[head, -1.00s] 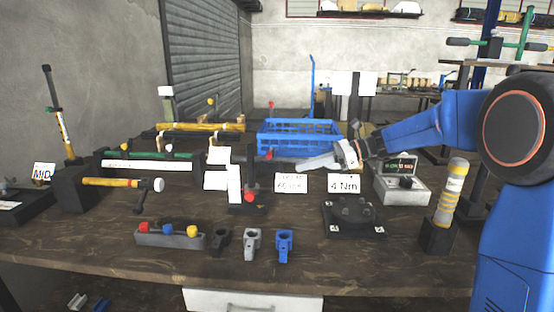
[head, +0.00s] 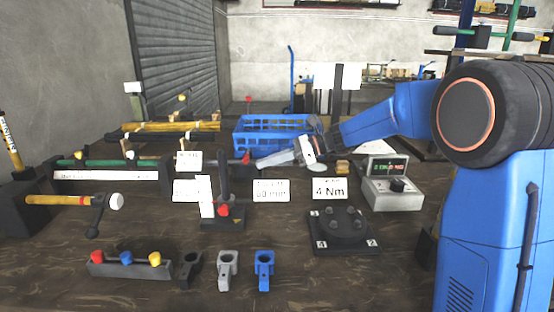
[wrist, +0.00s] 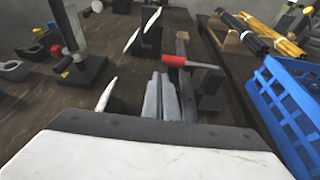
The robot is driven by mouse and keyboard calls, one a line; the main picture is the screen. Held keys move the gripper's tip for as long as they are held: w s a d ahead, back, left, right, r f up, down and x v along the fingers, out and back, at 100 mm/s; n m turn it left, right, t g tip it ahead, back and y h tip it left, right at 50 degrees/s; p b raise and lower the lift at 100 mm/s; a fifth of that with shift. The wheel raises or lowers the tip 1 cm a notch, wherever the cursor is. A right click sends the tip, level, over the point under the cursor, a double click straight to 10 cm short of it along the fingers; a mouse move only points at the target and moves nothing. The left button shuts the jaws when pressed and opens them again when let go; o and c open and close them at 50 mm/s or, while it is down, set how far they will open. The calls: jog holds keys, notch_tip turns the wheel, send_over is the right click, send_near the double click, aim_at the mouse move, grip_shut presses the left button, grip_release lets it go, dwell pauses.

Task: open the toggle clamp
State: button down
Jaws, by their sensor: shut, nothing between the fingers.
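A red-handled lever (wrist: 180,62), which looks like the toggle clamp, stands out in the wrist view. Its red grip lies roughly level on a grey bar, above a dark upright block. In the head view its red end (head: 246,158) shows just left of my fingertips, and the rest is largely hidden. My gripper (wrist: 163,80) is shut and empty, its fingertips close to the red grip; I cannot tell whether they touch. In the head view my gripper (head: 262,163) reaches left, low over the bench. A second device (head: 223,211) with a red tip and upright black post stands nearer.
A blue crate (head: 272,143) stands behind my gripper, at the right in the wrist view. Label cards, including the 4 Nm card (head: 329,188), stand in front. A round black fixture (head: 345,228) and a display box (head: 392,190) are to the right. The front bench is partly clear.

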aim_at(247, 155)
jog(key=shift+x, duration=2)
